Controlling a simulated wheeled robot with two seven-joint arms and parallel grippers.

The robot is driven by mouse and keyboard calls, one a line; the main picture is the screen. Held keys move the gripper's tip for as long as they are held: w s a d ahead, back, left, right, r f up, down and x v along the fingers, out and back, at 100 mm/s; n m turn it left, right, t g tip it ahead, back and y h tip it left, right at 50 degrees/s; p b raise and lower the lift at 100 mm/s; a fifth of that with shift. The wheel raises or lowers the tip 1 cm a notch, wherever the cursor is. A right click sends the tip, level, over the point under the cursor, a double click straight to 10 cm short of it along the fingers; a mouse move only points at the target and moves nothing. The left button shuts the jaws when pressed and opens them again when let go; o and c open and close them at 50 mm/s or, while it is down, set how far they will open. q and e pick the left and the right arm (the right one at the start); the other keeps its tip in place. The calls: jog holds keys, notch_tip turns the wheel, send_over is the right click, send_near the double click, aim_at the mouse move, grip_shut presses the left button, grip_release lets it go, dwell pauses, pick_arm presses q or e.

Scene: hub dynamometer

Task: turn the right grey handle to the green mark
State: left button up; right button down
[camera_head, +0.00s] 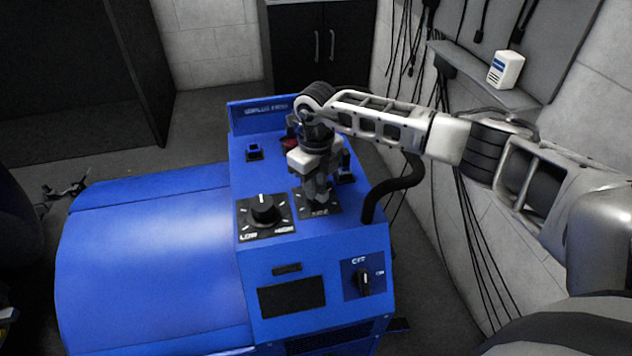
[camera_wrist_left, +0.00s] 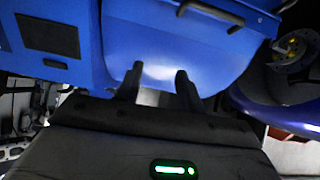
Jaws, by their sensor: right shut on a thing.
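A blue machine (camera_head: 310,240) has a sloped top panel with two dial plates side by side. My right gripper (camera_head: 318,196) points down over the right dial plate (camera_head: 332,211). It is shut on the right handle, which the fingers and wrist mostly hide. I cannot make out the handle's angle or a green mark there. The left dial (camera_head: 263,209) has a black knob with a pale line, on a plate marked LOW and HIGH. My left gripper (camera_wrist_left: 158,82) shows in the left wrist view, its two dark fingers apart and nothing between them, above the blue cover (camera_wrist_left: 165,35).
A rotary switch (camera_head: 363,282) marked OFF is on the front face, right of a dark display (camera_head: 291,297). A black hose (camera_head: 398,184) rises at the machine's right side. A wall shelf (camera_head: 480,75) holds a small white box (camera_head: 505,69). Cables hang along the wall.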

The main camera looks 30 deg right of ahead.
jog(key=m+p, duration=0.1)
jog(key=m, duration=0.5)
jog(key=shift+w+r, duration=0.1)
jog(key=shift+m, duration=0.4)
jog(key=c, duration=1.3)
grip_release()
notch_tip(320, 180, up, 16)
jog(key=shift+f+b, duration=0.1)
jog(key=shift+b, duration=0.8)
